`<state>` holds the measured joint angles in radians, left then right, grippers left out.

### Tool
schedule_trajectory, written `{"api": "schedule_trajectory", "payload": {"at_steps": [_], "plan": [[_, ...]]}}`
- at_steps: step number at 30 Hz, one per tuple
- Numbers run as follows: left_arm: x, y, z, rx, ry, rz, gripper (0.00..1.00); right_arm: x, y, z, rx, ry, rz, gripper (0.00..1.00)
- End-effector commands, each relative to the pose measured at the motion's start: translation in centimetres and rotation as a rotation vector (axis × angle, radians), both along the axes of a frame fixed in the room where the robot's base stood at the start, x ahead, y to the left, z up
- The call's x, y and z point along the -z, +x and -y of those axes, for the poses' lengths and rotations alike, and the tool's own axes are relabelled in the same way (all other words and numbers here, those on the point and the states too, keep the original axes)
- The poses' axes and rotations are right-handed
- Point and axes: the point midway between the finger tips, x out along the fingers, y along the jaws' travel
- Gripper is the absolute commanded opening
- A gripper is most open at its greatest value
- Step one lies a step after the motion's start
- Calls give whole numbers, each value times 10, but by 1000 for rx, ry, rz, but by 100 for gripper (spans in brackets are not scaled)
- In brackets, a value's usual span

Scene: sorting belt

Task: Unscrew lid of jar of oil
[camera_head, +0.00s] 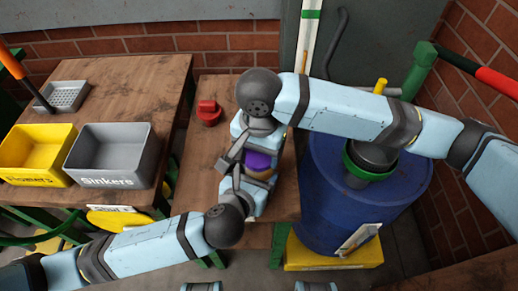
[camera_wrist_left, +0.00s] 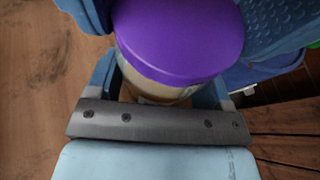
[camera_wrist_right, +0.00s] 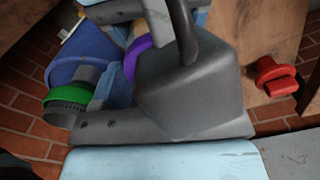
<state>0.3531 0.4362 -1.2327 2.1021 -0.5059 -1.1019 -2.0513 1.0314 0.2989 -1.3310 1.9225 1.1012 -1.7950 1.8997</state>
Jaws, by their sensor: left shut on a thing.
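The jar (camera_head: 262,174) has a purple lid (camera_head: 257,160) and a pale tan body, and stands on the narrow wooden table. In the left wrist view the lid (camera_wrist_left: 182,35) fills the space between my fingers, with the jar body (camera_wrist_left: 150,90) below it. My left gripper (camera_head: 255,182) is shut on the jar from the near side. My right gripper (camera_head: 238,148) is beside the lid on the far side. Its fingers are partly hidden, and I cannot tell whether they touch the lid. In the right wrist view a sliver of the purple lid (camera_wrist_right: 137,58) shows behind a dark grey part.
A red object (camera_head: 207,113) lies on the table to the left of the jar. A yellow bin (camera_head: 35,172) and a grey Sinkers bin (camera_head: 112,170) stand on the left table. A blue barrel (camera_head: 330,205) with a green-rimmed funnel (camera_head: 368,165) stands at the right.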

Motion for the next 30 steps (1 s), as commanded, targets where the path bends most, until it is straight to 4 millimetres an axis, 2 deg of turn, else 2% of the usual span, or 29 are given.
{"api": "schedule_trajectory", "payload": {"at_steps": [8, 16, 24, 25, 27, 30], "plan": [[0, 0, 0, -1, 2, 0, 8, 0, 0, 0, -28, 0, 0, 40], [1, 0, 0, -1, 2, 0, 8, -1, 0, 0, -285, 0, 0, 39], [1, 0, 0, -1, 2, 0, 8, 0, 0, 0, -294, 0, 0, 39], [1, 0, 0, -1, 2, 0, 8, 0, 0, 0, -294, 0, 0, 74], [1, 0, 0, -1, 2, 0, 8, -1, 0, 0, -293, 0, 0, 90], [1, 0, 0, -1, 2, 0, 8, -1, 0, 0, -293, 0, 0, 93]]}}
